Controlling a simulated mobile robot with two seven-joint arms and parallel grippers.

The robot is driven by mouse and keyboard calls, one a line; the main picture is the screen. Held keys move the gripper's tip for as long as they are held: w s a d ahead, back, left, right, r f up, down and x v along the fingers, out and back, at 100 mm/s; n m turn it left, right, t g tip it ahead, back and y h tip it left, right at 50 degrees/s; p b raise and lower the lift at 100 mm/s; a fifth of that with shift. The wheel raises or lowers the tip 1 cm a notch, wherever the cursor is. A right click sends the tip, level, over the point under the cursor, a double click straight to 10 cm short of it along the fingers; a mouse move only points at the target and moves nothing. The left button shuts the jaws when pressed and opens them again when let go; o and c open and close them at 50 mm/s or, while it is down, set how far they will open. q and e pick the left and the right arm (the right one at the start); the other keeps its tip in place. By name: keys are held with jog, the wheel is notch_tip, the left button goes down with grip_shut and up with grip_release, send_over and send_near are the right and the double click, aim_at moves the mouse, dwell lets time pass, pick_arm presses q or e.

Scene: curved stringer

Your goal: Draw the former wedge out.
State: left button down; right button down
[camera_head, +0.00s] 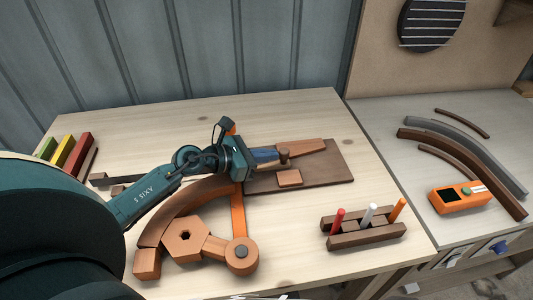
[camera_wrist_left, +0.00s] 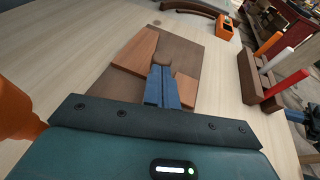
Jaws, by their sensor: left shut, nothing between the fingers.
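A tapered reddish-brown wooden piece (camera_head: 306,146), which looks like the wedge, lies on the dark brown board (camera_head: 335,170); it also shows in the left wrist view (camera_wrist_left: 138,50). A short brown peg (camera_head: 284,155) stands beside it, and a small wooden block (camera_head: 289,178) lies nearer the front. My left gripper (camera_head: 274,154) reaches over the board. Its blue fingers are shut together and empty, with tips close to the peg in the left wrist view (camera_wrist_left: 161,70). I cannot tell whether they touch it.
A curved brown strip (camera_head: 190,201) lies around a hexagonal block (camera_head: 184,237), beside an orange bar (camera_head: 238,215). A dark rack (camera_head: 366,238) holds red, white and orange sticks. Coloured blocks (camera_head: 75,155) stand at left. The right bench holds curved strips and an orange device (camera_head: 459,197).

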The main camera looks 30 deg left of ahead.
pick_arm(q)
jog(key=w+d+p, duration=0.1)
jog(key=w+d, duration=0.3)
jog(key=w, duration=0.1)
jog(key=w+d+p, duration=0.1)
jog(key=w+d, duration=0.3)
jog(key=shift+w+d, duration=0.35)
jog(key=shift+w, duration=0.05)
jog(key=shift+r, duration=0.1)
jog(key=shift+a, duration=0.1)
